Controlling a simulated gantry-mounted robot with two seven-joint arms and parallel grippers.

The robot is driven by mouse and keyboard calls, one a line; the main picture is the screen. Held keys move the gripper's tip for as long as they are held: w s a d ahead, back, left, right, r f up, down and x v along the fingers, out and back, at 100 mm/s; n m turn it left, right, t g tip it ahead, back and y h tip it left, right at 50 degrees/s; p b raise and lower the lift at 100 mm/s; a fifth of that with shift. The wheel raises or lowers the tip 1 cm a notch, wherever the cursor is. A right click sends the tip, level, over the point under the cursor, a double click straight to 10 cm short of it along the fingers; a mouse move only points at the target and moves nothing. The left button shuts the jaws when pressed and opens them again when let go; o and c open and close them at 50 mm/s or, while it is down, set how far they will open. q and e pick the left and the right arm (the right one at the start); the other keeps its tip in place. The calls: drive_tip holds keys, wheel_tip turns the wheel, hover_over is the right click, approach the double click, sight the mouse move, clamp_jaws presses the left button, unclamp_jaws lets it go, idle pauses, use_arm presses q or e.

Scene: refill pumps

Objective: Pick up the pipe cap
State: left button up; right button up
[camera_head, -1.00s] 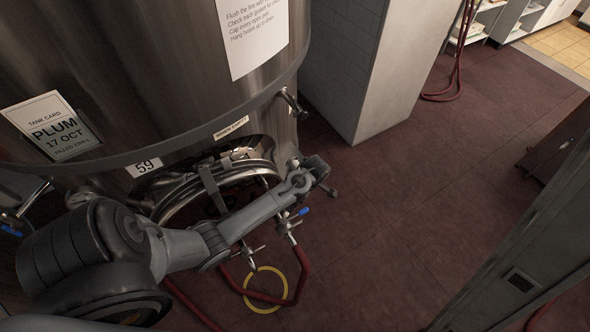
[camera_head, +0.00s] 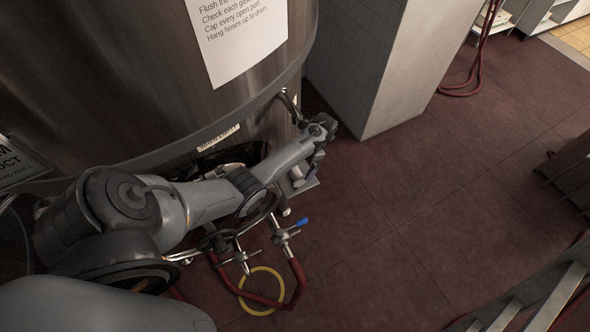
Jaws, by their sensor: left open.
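I cannot make out a pipe cap for certain in the head view. My left arm reaches in from the left across the front of the steel tank (camera_head: 120,90). My left gripper (camera_head: 320,140) is beside the tank's lower right edge, above the floor. It is open, though its fingers are dark and small and hard to separate. I see nothing held in it. A metal fitting (camera_head: 288,104) sticks out of the tank's side just left of the gripper. My arm hides much of the tank's lower opening. My right gripper is not in view.
Below my forearm are a valve with a blue handle (camera_head: 302,222), a red hose (camera_head: 298,280) and a yellow ring (camera_head: 262,312) on the floor. A grey pillar (camera_head: 375,60) stands right of the tank. The dark red floor (camera_head: 420,200) is clear in the middle.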

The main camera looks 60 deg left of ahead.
sight(298, 171)
use_arm(q)
drive_tip(key=x, duration=0.5)
drive_tip(key=shift+s+f, duration=0.15)
drive_tip(key=shift+f, duration=0.05)
drive_tip(key=c, duration=1)
drive_tip(key=shift+r, duration=0.1)
